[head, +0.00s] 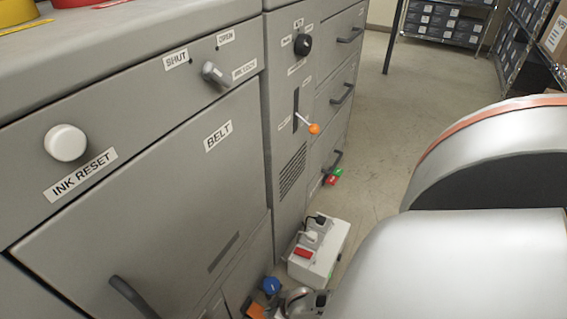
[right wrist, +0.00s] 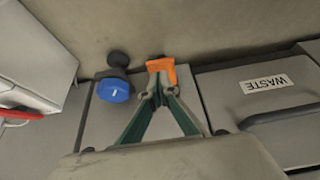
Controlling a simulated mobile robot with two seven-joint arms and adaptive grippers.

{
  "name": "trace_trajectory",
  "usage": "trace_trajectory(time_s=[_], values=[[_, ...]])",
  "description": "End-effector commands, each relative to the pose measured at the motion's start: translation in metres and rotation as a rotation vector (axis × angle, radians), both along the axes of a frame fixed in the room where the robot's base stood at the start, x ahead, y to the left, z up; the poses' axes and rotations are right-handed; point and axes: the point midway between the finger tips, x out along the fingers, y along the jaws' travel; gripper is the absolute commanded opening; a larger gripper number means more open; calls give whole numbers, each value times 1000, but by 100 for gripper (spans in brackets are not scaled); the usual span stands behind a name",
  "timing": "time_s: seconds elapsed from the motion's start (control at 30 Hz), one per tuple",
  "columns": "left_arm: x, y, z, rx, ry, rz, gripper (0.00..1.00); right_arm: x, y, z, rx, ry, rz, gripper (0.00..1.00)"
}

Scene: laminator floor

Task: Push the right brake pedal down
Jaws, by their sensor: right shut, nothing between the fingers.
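Two pedal-like pieces sit low by the machine's foot: a blue round one (head: 271,285) and an orange one (head: 257,311). In the right wrist view the blue piece (right wrist: 116,89) has a small white mark and a dark stem, and the orange piece (right wrist: 163,68) lies to its right. No label shows which is the right brake pedal. My right gripper (right wrist: 158,94) is shut and empty, its fingertips at the near edge of the orange piece; contact is unclear. In the head view the gripper (head: 299,296) is partly cut off at the bottom. My left gripper is out of view.
The grey machine front (head: 130,190) fills the left. A WASTE drawer (right wrist: 266,100) lies right of the gripper. Open floor (head: 400,110) lies beyond.

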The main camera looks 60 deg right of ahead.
Motion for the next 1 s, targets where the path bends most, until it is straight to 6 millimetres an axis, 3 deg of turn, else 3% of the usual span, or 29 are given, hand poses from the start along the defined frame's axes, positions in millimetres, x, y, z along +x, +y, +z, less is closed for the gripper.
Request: trace_trajectory(time_s=[0.03,0.17,0.5,0.73,1.0], values=[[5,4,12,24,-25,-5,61,21,0,27,1,-34,-1,0],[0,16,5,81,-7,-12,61,19,-1,46,-1,-33,0,0],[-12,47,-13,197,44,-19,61,-22,-4,93,-1,-25,1,0],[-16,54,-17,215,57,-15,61,-41,-5,111,-1,-17,0,0],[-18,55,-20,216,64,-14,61,-48,-5,112,0,-11,0,0]])
